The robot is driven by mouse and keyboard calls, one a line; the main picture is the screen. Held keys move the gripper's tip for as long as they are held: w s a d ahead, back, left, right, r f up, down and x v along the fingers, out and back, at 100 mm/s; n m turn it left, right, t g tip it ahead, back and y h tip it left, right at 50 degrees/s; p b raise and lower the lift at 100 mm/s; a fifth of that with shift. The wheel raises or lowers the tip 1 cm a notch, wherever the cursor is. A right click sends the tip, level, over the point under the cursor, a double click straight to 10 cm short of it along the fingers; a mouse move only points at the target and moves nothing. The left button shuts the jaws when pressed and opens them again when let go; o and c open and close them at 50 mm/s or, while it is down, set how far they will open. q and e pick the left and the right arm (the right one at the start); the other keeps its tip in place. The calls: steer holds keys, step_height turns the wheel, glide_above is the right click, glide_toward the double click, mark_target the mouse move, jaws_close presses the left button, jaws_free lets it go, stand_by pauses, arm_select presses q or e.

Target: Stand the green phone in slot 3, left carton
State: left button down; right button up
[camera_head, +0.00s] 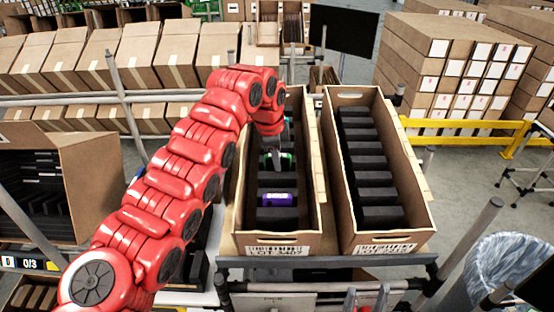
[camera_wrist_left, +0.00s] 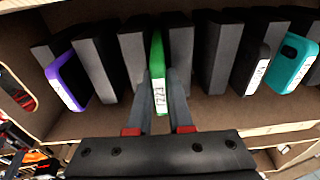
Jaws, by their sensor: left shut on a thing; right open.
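The green phone (camera_head: 288,160) is in the left carton (camera_head: 243,240), partly hidden by my left gripper (camera_head: 274,160). In the left wrist view the left gripper (camera_wrist_left: 167,98) is shut on the green phone (camera_wrist_left: 158,75), a finger on each side. The phone stands on edge between two dark dividers, its white label facing the camera. Its lower end is hidden, so I cannot tell whether it touches the carton floor. Slot numbers are not readable. My right gripper (camera_head: 365,297) shows at the bottom edge of the head view, open and empty.
A purple phone (camera_head: 277,200) stands in the left carton's near end; it also shows in the wrist view (camera_wrist_left: 67,80). A black phone (camera_wrist_left: 257,70) and a teal phone (camera_wrist_left: 292,65) are farther along. The right carton (camera_head: 420,205) holds dark dividers.

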arm_select(q)
steer(key=shift+s+f, duration=0.3)
steer(key=shift+f, duration=0.35)
steer(key=c, duration=0.9)
jaws_free()
steer(key=shift+s+f, duration=0.1)
steer(key=shift+o, duration=0.7)
steer(key=shift+b, duration=0.35)
steer(key=v, duration=0.1)
steer(key=b+v, duration=0.1)
steer(key=v, duration=0.1)
steer(key=b+v, duration=0.1)
steer(key=shift+w+r, duration=0.3)
steer(key=shift+w, duration=0.1)
steer(key=shift+v, duration=1.1)
steer(key=p+v, duration=0.5)
steer(key=v, duration=0.1)
steer(key=shift+r+p, duration=0.3)
